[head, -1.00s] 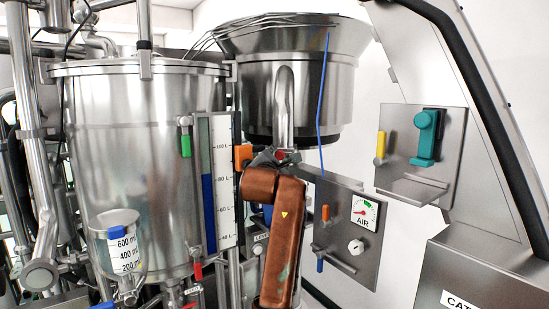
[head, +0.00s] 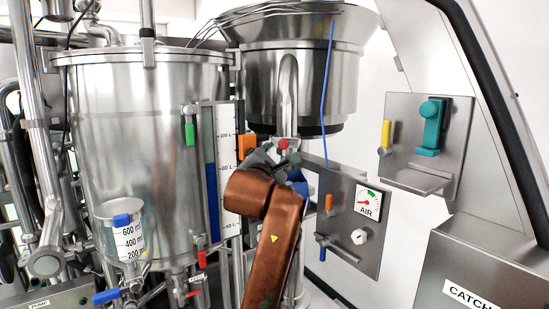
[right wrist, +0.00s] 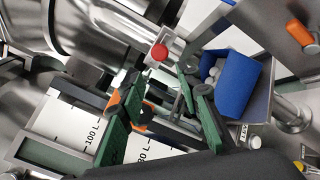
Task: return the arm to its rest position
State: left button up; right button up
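My right arm, copper-coloured, rises in the middle of the head view. Its dark gripper (head: 264,158) is partly hidden behind the wrist, in front of the hopper's lower outlet and beside the scale. In the right wrist view the right gripper (right wrist: 160,88) shows two green-padded fingers with a gap between them, and nothing is held. A red button (right wrist: 159,52) shows beyond the fingers; it also appears just right of the gripper in the head view (head: 283,144). My left gripper is not in view.
A steel tank (head: 140,130) stands left, with a litre scale (head: 228,165). The round hopper (head: 298,90) is above the gripper. The AIR panel (head: 340,245) and the teal-handled panel (head: 455,150) are right. A blue bin (right wrist: 230,85) is close to the fingers in the wrist view.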

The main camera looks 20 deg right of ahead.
jog(key=shift+s+a, duration=0.25)
jog(key=shift+s, duration=0.1)
